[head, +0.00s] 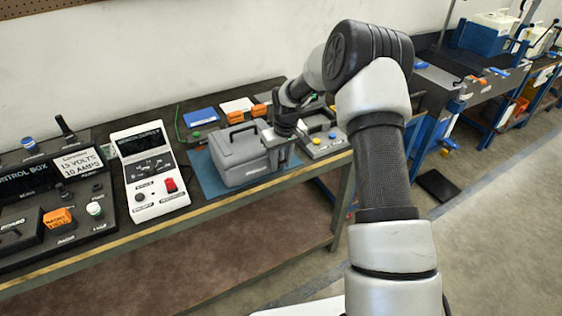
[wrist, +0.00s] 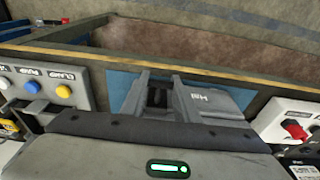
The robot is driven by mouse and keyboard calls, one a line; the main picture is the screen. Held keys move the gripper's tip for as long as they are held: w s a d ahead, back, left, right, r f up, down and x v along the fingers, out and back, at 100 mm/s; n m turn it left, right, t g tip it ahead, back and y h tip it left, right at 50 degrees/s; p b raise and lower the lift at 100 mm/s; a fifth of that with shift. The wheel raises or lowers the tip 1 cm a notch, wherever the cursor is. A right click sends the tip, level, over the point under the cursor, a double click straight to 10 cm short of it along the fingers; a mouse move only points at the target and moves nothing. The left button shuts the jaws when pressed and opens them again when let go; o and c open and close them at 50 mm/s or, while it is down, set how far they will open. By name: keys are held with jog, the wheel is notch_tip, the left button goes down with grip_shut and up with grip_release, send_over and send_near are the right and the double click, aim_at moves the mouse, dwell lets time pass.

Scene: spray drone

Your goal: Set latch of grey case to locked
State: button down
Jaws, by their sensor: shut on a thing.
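The grey case (head: 238,158) sits closed on a blue mat (head: 203,166) on the workbench, with a handle on its lid. In the wrist view the case (wrist: 218,102) lies ahead, right of my fingers. My gripper (head: 279,150) reaches down at the right end of the case. In the wrist view my gripper (wrist: 158,92) has its fingers close together against the case's side, shut on a small dark part that appears to be the latch. The fingers hide most of the latch, so its setting cannot be made out.
A white control unit with a red switch (head: 171,185) stands left of the case. A grey button box (head: 322,140) stands close on the right. Orange blocks (head: 235,117) and a blue item (head: 201,117) lie behind. The bench's front edge (head: 225,201) is near the case.

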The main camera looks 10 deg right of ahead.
jog(key=shift+f, duration=0.1)
jog(key=c, duration=1.4)
grip_release()
jog(key=shift+o, duration=0.2)
notch_tip(320, 180, up, 17)
jog(key=s, duration=0.2)
jog(key=shift+s+d+b, duration=0.3)
jog(key=shift+s+d, duration=0.1)
